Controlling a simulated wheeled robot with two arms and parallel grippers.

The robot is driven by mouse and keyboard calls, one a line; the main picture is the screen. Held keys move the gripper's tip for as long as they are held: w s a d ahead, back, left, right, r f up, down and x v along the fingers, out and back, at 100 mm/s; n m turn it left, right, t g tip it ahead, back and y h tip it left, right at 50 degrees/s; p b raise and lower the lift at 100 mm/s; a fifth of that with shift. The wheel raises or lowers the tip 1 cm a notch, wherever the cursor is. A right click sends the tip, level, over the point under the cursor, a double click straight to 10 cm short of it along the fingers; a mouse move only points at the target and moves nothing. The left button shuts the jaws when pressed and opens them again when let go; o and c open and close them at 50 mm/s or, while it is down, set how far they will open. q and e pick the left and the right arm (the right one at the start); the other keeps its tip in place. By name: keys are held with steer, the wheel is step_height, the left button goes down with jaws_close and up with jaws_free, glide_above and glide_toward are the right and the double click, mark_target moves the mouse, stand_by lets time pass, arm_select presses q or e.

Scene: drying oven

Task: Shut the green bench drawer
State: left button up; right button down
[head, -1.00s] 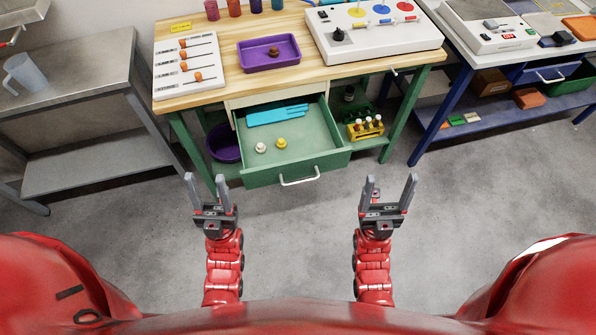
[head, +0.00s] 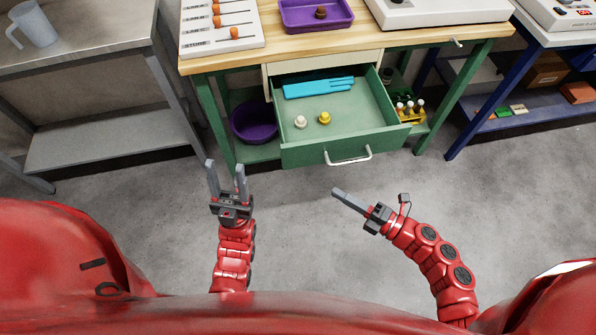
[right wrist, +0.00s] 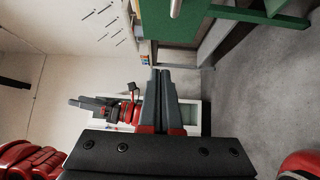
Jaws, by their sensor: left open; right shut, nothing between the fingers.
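The green bench drawer (head: 335,151) is pulled out from under the wooden-topped bench, with a white bar handle (head: 348,157) on its front. My left gripper (head: 227,172) is open and empty, below and left of the drawer front. My right gripper (head: 337,192) is shut and empty, below the handle and apart from it, pointing up-left.
A grey metal table (head: 75,60) stands left and a blue-framed bench (head: 545,35) right. A purple bowl (head: 254,121) and a yellow tube rack (head: 411,114) sit on the shelf beneath the green bench. The grey floor before the drawer is clear.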

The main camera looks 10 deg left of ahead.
steer(key=f, duration=0.1)
steer(key=p, duration=0.2)
glide_toward(294, 157)
steer(key=s+a+x, duration=0.1)
steer(key=x, duration=0.4)
steer(key=shift+w+d, duration=0.1)
steer(key=shift+w, duration=0.6)
